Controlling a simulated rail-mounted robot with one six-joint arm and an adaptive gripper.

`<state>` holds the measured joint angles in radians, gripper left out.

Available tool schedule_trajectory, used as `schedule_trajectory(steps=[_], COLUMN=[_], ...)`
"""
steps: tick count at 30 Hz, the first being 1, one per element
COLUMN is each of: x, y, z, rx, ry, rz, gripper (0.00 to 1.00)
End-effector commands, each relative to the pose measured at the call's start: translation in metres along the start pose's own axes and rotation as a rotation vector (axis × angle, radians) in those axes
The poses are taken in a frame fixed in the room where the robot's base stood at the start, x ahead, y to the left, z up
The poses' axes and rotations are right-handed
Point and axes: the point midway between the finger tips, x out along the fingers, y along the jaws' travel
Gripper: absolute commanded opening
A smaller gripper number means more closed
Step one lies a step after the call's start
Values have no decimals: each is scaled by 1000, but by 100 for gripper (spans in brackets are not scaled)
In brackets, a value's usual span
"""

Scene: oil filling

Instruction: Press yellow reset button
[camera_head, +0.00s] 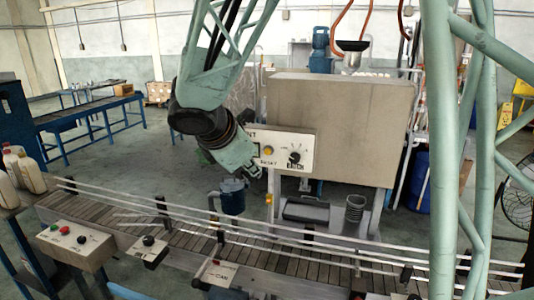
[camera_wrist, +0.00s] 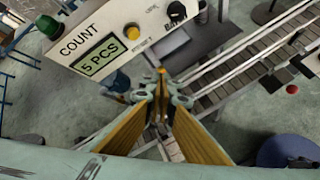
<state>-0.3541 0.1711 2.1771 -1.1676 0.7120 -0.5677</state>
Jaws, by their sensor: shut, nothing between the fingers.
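The yellow reset button (camera_head: 268,150) sits on the white control panel (camera_head: 305,150) of the big grey machine. In the wrist view the yellow button (camera_wrist: 131,32) shows on the panel beside a display reading "5 PCS". My gripper (camera_head: 252,172) is in front of the panel's lower left part, just below and left of the button in the head view. In the wrist view my gripper (camera_wrist: 161,80) has its yellow-sided fingers shut and empty, with the tips below and right of the button. I cannot tell the exact gap between the tips and the panel.
A black knob (camera_head: 294,157) is right of the button, and a green button (camera_wrist: 47,26) is at the panel's left in the wrist view. A conveyor (camera_head: 180,240) with metal rails runs below. A blue cup-like part (camera_head: 232,196) is under my gripper. White jugs (camera_head: 30,172) stand left.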

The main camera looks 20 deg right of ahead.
Motion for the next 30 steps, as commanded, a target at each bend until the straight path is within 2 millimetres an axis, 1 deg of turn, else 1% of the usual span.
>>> schedule_trajectory(steps=[8, 24, 30], x=[12, 44, 54], y=[8, 32, 39], z=[9, 33, 40], rx=[1, 2, 1], ry=[-1, 0, -1], rz=[-2, -1, -2], gripper=[0, 0, 0])
